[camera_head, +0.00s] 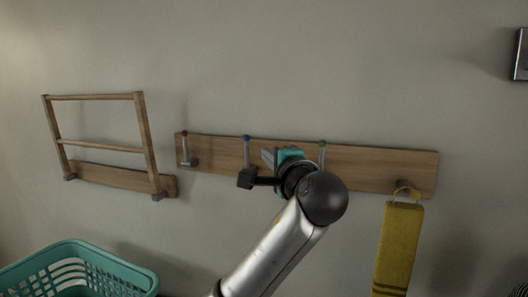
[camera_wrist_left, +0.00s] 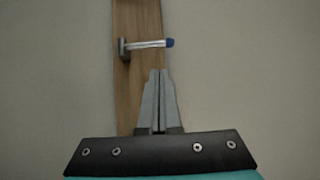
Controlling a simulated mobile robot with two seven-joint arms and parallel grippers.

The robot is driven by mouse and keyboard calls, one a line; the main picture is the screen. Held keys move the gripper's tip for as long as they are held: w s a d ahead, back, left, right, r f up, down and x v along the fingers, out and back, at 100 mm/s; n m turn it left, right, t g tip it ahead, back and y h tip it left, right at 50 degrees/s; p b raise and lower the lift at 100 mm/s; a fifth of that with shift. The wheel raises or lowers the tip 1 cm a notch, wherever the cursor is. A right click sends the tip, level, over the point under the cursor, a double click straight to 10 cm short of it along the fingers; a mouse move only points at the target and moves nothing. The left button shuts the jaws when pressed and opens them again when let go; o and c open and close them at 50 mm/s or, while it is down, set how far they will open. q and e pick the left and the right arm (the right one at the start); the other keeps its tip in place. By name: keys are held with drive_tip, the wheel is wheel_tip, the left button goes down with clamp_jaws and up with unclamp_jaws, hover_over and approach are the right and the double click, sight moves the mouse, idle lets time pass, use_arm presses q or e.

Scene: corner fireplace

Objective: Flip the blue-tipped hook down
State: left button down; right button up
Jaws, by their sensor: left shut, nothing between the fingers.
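The blue-tipped hook (camera_head: 247,153) is on the wooden wall board (camera_head: 380,170), with its blue tip up; its lower end is hidden behind the black part of my left wrist. In the left wrist view, the board runs upright and the hook (camera_wrist_left: 150,44) lies across it, blue tip to the right, grey base to the left. My left gripper (camera_head: 265,155) is shut and empty, just right of the hook in the head view. In the wrist view its fingertips (camera_wrist_left: 158,72) sit just below the hook, with a small gap showing. My right gripper is not in view.
A red-tipped hook (camera_head: 186,150) is left of the blue one, a green-tipped hook (camera_head: 322,154) right of it. A yellow item (camera_head: 398,250) hangs at the board's right end. A wooden rack (camera_head: 100,143) is on the wall at left, above a teal basket (camera_head: 125,272).

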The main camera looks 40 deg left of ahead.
sight(247, 154)
use_arm(q)
drive_tip(key=p+x, duration=0.1)
drive_tip(key=x, duration=0.7)
drive_tip(key=shift+w+a+p, duration=0.2)
drive_tip(key=shift+a+p, duration=0.05)
drive_tip(key=shift+p, duration=0.05)
drive_tip(key=shift+a, duration=0.15)
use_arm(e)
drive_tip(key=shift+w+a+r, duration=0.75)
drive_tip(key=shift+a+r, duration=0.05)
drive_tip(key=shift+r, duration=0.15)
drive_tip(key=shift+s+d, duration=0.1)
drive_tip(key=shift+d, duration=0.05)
use_arm(q)
drive_tip(key=shift+f, duration=0.1)
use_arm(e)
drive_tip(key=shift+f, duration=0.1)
use_arm(q)
drive_tip(key=shift+f+b, duration=0.1)
drive_tip(key=shift+b, duration=0.35)
drive_tip(key=shift+s+n, duration=0.1)
drive_tip(key=shift+n, duration=0.2)
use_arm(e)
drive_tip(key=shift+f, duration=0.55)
